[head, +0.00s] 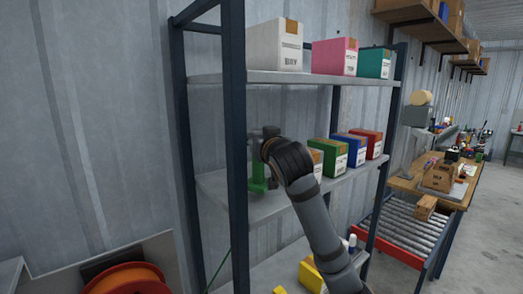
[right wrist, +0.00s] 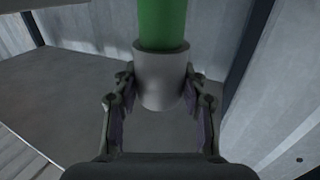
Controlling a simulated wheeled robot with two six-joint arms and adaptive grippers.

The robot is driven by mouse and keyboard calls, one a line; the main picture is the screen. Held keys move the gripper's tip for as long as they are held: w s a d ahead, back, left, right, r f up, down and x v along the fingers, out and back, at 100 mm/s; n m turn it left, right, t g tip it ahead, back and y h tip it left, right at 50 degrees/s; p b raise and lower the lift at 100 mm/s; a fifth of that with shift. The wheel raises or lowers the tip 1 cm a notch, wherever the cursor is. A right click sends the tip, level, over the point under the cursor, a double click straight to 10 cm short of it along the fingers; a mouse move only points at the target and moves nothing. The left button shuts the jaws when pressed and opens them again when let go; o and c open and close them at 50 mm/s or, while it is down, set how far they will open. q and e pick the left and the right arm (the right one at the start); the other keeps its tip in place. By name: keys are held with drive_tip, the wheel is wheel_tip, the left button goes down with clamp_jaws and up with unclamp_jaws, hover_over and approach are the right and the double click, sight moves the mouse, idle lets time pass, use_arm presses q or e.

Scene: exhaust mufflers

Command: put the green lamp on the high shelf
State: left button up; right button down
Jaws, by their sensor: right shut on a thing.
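My right gripper (head: 262,146) reaches in over the left end of the rack's middle shelf (head: 285,204). In the right wrist view my right gripper (right wrist: 160,108) has its fingers on both sides of a pale grey collar below a green cylinder, part of the green lamp (right wrist: 162,25). In the head view the lamp (head: 258,178) shows as a green piece below the gripper, just behind the rack's front left post. I cannot tell whether it touches the shelf. The high shelf (head: 290,78) is above. My left gripper is not in view.
A white box (head: 275,45), a pink box (head: 334,57) and a teal box (head: 374,63) stand on the high shelf; its left end is clear. Several coloured boxes, among them a green box (head: 327,158), fill the middle shelf's right. The dark post (head: 235,150) stands close to my gripper.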

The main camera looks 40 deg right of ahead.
wheel_tip(320, 180, down, 2)
drive_tip(key=shift+a+f+p, duration=0.15)
drive_tip(key=shift+f+p, duration=0.05)
drive_tip(key=shift+p, duration=0.15)
drive_tip(key=shift+s+f, duration=0.3)
drive_tip(key=shift+s, duration=0.15)
drive_tip(key=shift+f, duration=0.25)
drive_tip(key=c, duration=1)
unclamp_jaws()
drive_tip(key=shift+w, duration=0.2)
drive_tip(key=shift+o, duration=1.4)
drive_tip(key=shift+s+r, duration=0.1)
drive_tip(key=shift+s, duration=0.05)
drive_tip(key=shift+r, duration=0.2)
use_arm(q)
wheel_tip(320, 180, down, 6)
drive_tip(key=b, duration=0.7)
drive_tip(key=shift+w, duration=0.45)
use_arm(e)
drive_tip(key=v, duration=1.2)
drive_tip(key=shift+f, duration=0.15)
